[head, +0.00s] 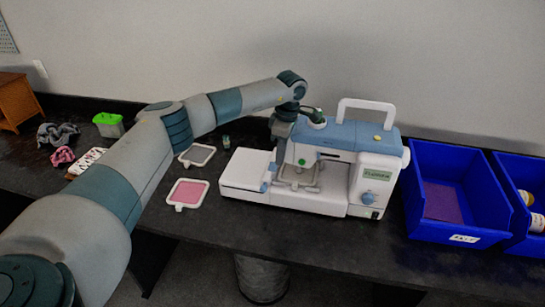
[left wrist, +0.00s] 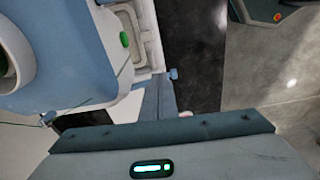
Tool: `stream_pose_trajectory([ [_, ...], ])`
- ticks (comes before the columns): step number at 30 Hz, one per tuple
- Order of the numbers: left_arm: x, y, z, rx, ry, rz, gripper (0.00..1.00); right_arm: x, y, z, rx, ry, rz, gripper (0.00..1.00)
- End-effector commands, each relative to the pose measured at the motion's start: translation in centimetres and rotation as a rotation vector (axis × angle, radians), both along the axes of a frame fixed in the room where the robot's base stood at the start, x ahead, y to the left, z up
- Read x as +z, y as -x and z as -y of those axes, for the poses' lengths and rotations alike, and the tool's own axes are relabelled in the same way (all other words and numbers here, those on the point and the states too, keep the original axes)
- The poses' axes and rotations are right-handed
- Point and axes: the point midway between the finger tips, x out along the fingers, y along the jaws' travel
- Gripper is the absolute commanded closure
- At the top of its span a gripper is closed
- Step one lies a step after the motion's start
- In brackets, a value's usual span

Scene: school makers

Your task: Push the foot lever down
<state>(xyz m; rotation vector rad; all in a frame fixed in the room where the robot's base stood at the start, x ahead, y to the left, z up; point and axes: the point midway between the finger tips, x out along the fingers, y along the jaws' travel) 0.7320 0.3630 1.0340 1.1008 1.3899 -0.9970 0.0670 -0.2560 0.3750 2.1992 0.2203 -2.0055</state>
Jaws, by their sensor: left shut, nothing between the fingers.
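The white and blue sewing machine (head: 340,135) stands on the dark table, with a handle on top. A small blue knob (head: 264,187) shows at its left side, low down; it looks like the tip of the foot lever. What seems to be the same knob (left wrist: 173,73) shows in the left wrist view. My left gripper (head: 272,168) is shut and empty, pointing down at the machine's left side. In the left wrist view its fingers (left wrist: 158,82) end close beside the knob; I cannot tell whether they touch. My right gripper is not in view.
A pale hoop (head: 303,187) sits under the machine's head. Two more hoops, one with pink cloth (head: 187,194) and one pale (head: 197,155), lie to the left. A blue bin (head: 455,238) stands close on the right. A waste bin (head: 262,280) stands below the table edge.

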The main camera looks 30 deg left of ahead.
Motion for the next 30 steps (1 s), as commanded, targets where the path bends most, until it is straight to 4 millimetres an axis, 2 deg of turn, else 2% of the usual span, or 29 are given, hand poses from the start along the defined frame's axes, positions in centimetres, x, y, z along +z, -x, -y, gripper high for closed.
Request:
stream_pose_trajectory([
  [4, 0.4, -0.3, 1.1, -0.001, 0.000, 0.001, 1.00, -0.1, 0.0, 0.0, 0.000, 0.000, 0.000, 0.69],
  [14, 0.4, -0.3, 1.1, 0.000, 0.000, 0.001, 1.00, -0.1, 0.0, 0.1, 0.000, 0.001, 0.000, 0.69],
  [20, 1.2, -0.4, 1.2, 0.000, 0.001, 0.002, 1.00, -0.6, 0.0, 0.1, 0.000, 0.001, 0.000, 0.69],
  [26, 3.7, -0.4, 1.5, 0.000, 0.000, 0.004, 1.00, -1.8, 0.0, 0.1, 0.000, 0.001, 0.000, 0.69],
  [30, 6.2, -0.5, 1.7, 0.000, 0.000, 0.005, 1.00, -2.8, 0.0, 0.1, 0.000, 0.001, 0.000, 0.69],
])
